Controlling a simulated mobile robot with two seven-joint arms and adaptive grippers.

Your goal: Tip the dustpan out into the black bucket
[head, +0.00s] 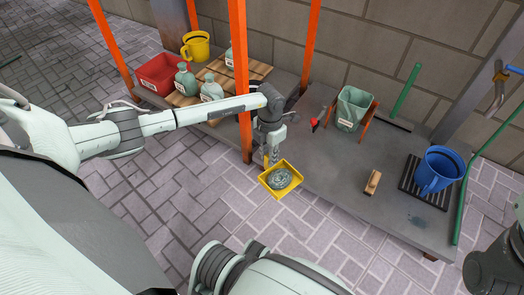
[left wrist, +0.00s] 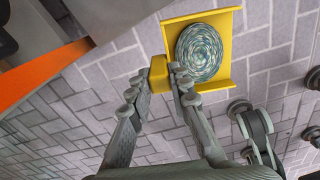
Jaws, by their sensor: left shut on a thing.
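The yellow dustpan (head: 268,182) is in my left gripper (head: 271,155), out over the paving in front of the low grey platform. My left gripper is shut on its handle, which shows in the left wrist view (left wrist: 158,72). A round grey-green coiled bundle (head: 280,178) lies in the pan; it fills much of the pan in the left wrist view (left wrist: 199,53). I make out no black bucket in these views. A blue bucket (head: 438,170) and a grey-green bucket (head: 352,106) stand on the platform. My right gripper is not clearly visible.
An orange post (head: 239,75) rises close beside my left forearm. A red crate (head: 160,73), a yellow bucket (head: 196,45) and several bottles stand at the back left. A wooden brush (head: 373,182) lies on the platform. A black slatted mat (head: 408,178) lies under the blue bucket.

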